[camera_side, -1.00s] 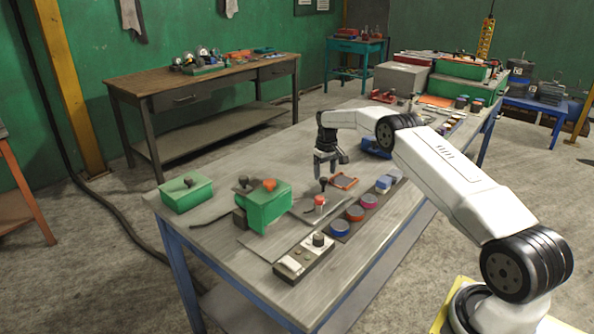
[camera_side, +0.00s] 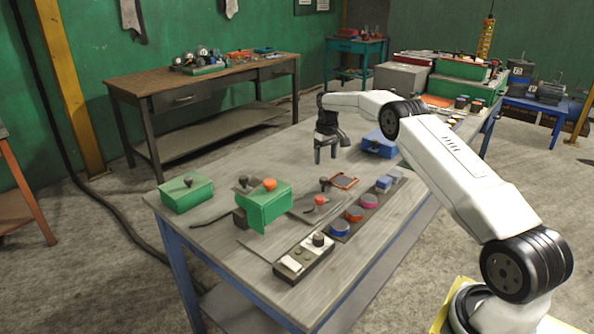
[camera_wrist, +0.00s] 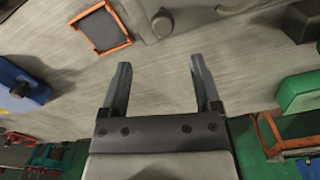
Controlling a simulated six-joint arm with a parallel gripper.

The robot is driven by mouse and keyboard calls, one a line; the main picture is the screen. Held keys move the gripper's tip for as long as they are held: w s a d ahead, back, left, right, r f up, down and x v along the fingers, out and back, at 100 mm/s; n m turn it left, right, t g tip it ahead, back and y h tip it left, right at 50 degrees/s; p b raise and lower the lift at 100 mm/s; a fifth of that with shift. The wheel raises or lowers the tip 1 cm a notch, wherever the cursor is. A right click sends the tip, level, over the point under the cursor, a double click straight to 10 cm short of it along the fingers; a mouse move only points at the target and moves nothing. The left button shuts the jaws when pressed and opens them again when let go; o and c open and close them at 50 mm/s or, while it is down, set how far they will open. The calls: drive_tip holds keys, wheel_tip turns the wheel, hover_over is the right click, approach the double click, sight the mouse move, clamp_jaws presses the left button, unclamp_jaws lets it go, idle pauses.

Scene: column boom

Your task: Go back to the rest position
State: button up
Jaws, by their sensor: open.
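My gripper (camera_side: 325,157) hangs over the wooden-topped workbench (camera_side: 215,247), above its middle part and pointing down. In the wrist view its two fingers (camera_wrist: 161,80) are well apart with only bare bench top between them. It is open and empty. An orange-rimmed tray (camera_side: 344,181) lies below and right of the fingertips in the side view; it shows at the upper left of the wrist view (camera_wrist: 101,29).
A green box with an orange knob (camera_side: 265,207), a smaller green box (camera_side: 186,194) and a switch panel (camera_side: 303,259) stand at the bench's near end. Several round coloured buttons line its right edge. A blue box (camera_side: 378,147) stands right of my gripper.

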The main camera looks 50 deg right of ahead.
drive_tip(key=s+a+r+n+t, duration=0.1)
drive_tip(key=s+a+r, duration=0.15)
drive_tip(key=a, duration=0.75)
drive_tip(key=s+a+r+n, duration=0.15)
drive_tip(key=s+a, duration=0.25)
drive_tip(key=a, duration=0.6)
drive_tip(key=s+a, duration=0.4)
drive_tip(key=s, duration=0.3)
drive_tip(key=s+a+f+t, duration=0.1)
drive_tip(key=s+a, duration=0.3)
drive_tip(key=s, duration=0.3)
drive_tip(key=s+a, duration=0.3)
drive_tip(key=s, duration=0.4)
drive_tip(key=shift+s+a+f+t, duration=0.2)
drive_tip(key=shift+a+t, duration=0.1)
drive_tip(key=shift+a, duration=0.1)
drive_tip(key=shift+o, duration=0.2)
drive_tip(key=shift+w+n, duration=0.1)
drive_tip(key=shift+n, duration=0.25)
